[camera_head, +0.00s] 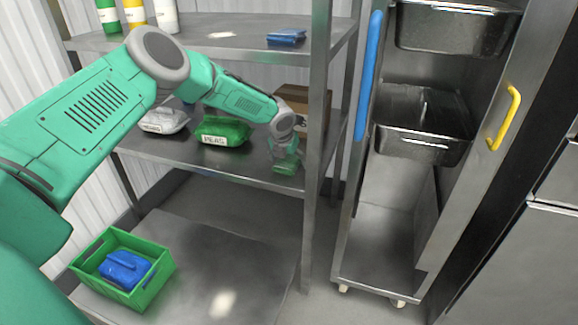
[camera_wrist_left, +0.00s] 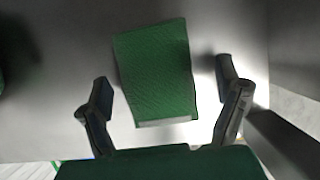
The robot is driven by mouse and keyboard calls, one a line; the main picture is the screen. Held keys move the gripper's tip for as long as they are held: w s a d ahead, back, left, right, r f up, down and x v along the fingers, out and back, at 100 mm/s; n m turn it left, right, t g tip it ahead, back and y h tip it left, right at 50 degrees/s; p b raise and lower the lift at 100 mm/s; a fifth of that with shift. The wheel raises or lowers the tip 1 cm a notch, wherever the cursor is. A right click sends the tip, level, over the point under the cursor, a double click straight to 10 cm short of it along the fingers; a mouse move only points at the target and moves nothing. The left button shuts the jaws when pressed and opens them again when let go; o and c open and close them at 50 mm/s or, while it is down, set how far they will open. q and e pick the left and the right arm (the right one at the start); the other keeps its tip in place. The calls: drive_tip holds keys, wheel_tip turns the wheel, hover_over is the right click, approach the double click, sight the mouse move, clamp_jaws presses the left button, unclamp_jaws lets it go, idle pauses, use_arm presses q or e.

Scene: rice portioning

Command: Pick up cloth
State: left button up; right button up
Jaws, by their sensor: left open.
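A green cloth (camera_wrist_left: 155,70) lies flat on the grey metal shelf in the left wrist view, between the two spread fingers of my left gripper (camera_wrist_left: 164,78). The fingers stand apart from its sides, and nothing is held. In the head view, the left gripper (camera_head: 286,158) points down near the right front end of the middle shelf (camera_head: 215,162). A small green patch of the cloth (camera_head: 287,169) shows just below it, partly hidden by the gripper. My right gripper is not in view.
A PEAS bag (camera_head: 222,131) and a white bag (camera_head: 163,121) lie left of the gripper. A cardboard box (camera_head: 305,104) stands behind it. The shelf post (camera_head: 316,150) is close on the right. Blue folded cloths (camera_head: 287,37) lie above. A green crate (camera_head: 156,284) sits below.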

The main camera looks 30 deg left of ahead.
use_arm(q)
drive_tip(key=shift+a+f, duration=0.2)
drive_tip(key=shift+a+f, duration=0.15)
drive_tip(key=shift+f, duration=0.1)
drive_tip(key=shift+d+r, duration=0.1)
drive_tip(key=shift+d, duration=0.1)
drive_tip(key=shift+s, duration=0.1)
drive_tip(key=c, duration=1.2)
